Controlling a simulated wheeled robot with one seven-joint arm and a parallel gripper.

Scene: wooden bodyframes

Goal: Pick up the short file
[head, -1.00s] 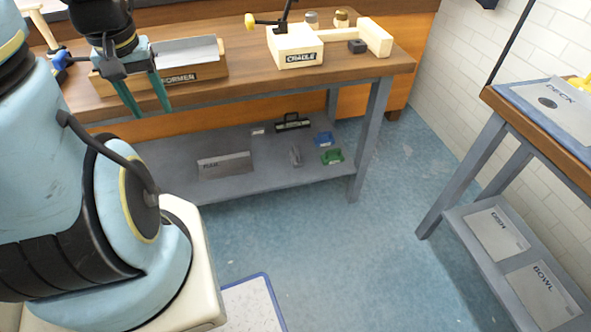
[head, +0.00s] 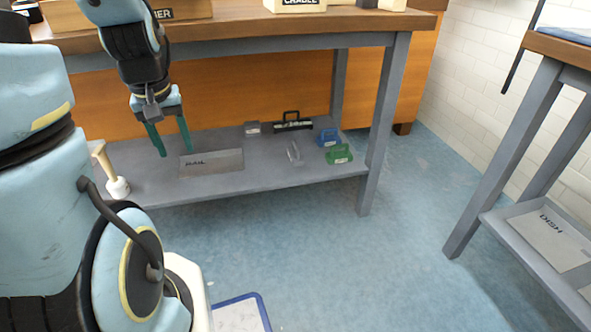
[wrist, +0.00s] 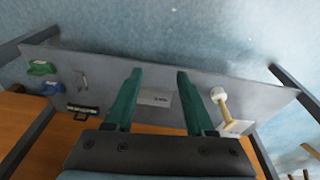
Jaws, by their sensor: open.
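No item is clearly recognisable as the short file. Candidates lie on the grey lower shelf (head: 270,175): a black-handled tool (head: 292,122), a blue handled piece (head: 328,138), a green handled piece (head: 339,154) and a slim grey piece (head: 294,152). In the wrist view the green piece (wrist: 41,68), blue piece (wrist: 52,88), slim grey piece (wrist: 82,81) and black-handled tool (wrist: 82,108) are at the left. My gripper (head: 176,152) is open and empty, pointing down near the RAIL plate (head: 210,163), left of these tools. Its fingers (wrist: 159,72) show apart in the wrist view.
A mallet (head: 115,182) stands at the shelf's left. A small grey block (head: 252,128) is near the black-handled tool. The wooden benchtop (head: 240,32) overhangs the shelf, and a table leg (head: 380,130) stands right of the tools.

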